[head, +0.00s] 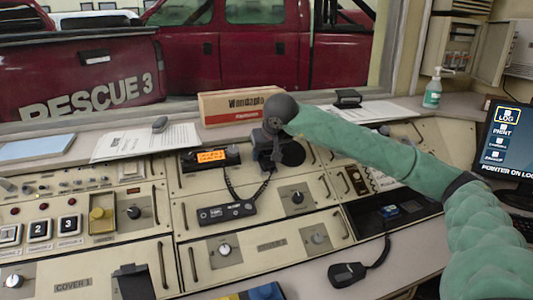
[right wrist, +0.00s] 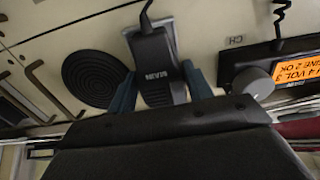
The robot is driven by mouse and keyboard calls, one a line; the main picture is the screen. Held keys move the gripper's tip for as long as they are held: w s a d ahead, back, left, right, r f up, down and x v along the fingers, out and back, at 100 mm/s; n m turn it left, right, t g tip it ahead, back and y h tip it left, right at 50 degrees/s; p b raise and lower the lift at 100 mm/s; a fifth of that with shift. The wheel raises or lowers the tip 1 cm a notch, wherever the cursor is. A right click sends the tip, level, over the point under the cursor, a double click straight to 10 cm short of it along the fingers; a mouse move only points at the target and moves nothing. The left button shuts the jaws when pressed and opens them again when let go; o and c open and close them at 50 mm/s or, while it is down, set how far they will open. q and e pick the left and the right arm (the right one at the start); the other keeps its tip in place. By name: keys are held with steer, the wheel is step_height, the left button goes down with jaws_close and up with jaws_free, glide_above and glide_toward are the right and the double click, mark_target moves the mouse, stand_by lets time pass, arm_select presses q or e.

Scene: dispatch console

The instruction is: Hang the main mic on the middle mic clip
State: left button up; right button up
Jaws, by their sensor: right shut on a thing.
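The main mic (right wrist: 160,68), a dark handset with a label that reads upside down, is between the two blue-grey fingers of my right gripper (right wrist: 162,90) in the right wrist view. The gripper is shut on it. Its cord leaves from the top of the picture. In the head view my right gripper (head: 268,145) is over the upper middle of the console, beside a round black speaker grille (head: 293,153), and largely hides the mic. The grille also shows in the right wrist view (right wrist: 93,78). I cannot make out the middle mic clip for certain. My left gripper is not in view.
A radio with an orange display (head: 211,157) is left of my gripper, with a black bar-shaped unit (head: 227,211) in front. Another black handset (head: 347,273) lies at the front right. A cardboard box (head: 240,104) and papers (head: 146,142) are at the back.

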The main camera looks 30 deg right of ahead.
steer(key=o, duration=1.2)
steer(key=shift+c, duration=0.2)
